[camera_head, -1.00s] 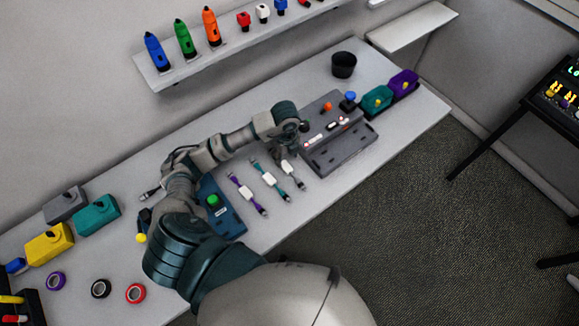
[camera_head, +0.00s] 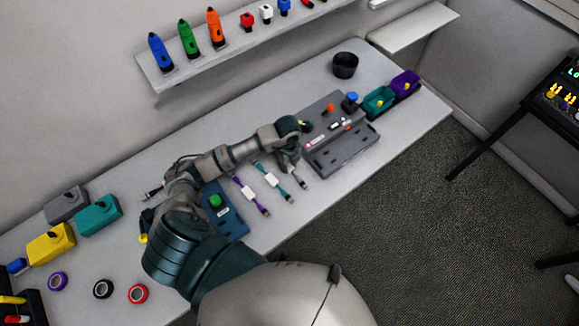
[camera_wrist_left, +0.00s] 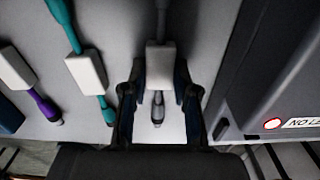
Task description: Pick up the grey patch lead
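The grey patch lead (camera_wrist_left: 158,108) with a white label block (camera_wrist_left: 160,62) lies on the table in the left wrist view. In the head view only its near end (camera_head: 303,183) shows clearly; my gripper covers the rest. My left gripper (camera_wrist_left: 159,88) is open, low over the lead, with one finger on each side of the label block and narrow gaps beside it. In the head view my left gripper (camera_head: 290,164) is at the right end of the row of leads. My right gripper is not in view.
A teal lead (camera_head: 271,181) and a purple lead (camera_head: 250,193) lie to the left. A dark grey fixture (camera_head: 345,155) stands close on the right. A blue fixture with a green button (camera_head: 228,220) sits under my arm.

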